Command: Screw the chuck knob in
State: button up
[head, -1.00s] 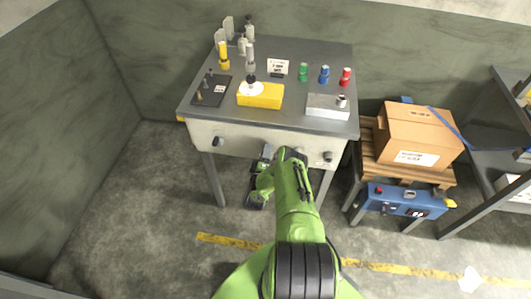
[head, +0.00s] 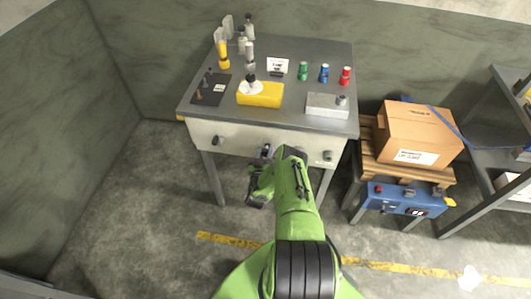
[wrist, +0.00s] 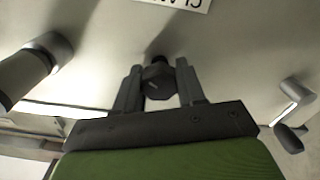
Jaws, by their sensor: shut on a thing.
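The dark chuck knob (wrist: 160,79) sticks out of the pale front panel (wrist: 235,45) in the wrist view, with a dark round piece behind it. My gripper (wrist: 160,92) has one finger on each side of the knob and is shut on it. In the head view my gripper (head: 266,151) is at the front face of the bench, between the two other fittings. The knob is hidden there by my gripper and arm. How deep the knob sits in the panel cannot be told.
A fitting (head: 218,141) and another (head: 327,156) jut from the bench front on either side. A yellow block (head: 260,94) and a grey block (head: 328,105) lie on the bench top (head: 205,115). A blue case (head: 405,200) and cardboard box (head: 415,133) stand to the right.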

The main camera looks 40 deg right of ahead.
jog(key=m, duration=0.4)
jog(key=shift+f+m+b, duration=0.2)
jog(key=shift+m+b, duration=0.1)
jog(key=shift+b, duration=0.05)
jog(key=m+b, duration=0.1)
jog(key=m, duration=0.4)
jog(key=shift+s+m, duration=0.1)
jog(key=shift+m, duration=0.2)
jog(key=m+b, duration=0.1)
jog(key=m, duration=0.3)
jog(key=shift+f, duration=0.1)
jog(key=m+b, duration=0.1)
jog(key=m, duration=0.4)
jog(key=shift+b, duration=0.3)
jog(key=m+b, duration=0.1)
jog(key=m, duration=0.3)
jog(key=shift+f, duration=0.1)
jog(key=m, duration=0.8)
jog(key=shift+a+m+b, duration=0.1)
jog(key=shift+m+b, duration=0.2)
jog(key=shift+m, duration=2)
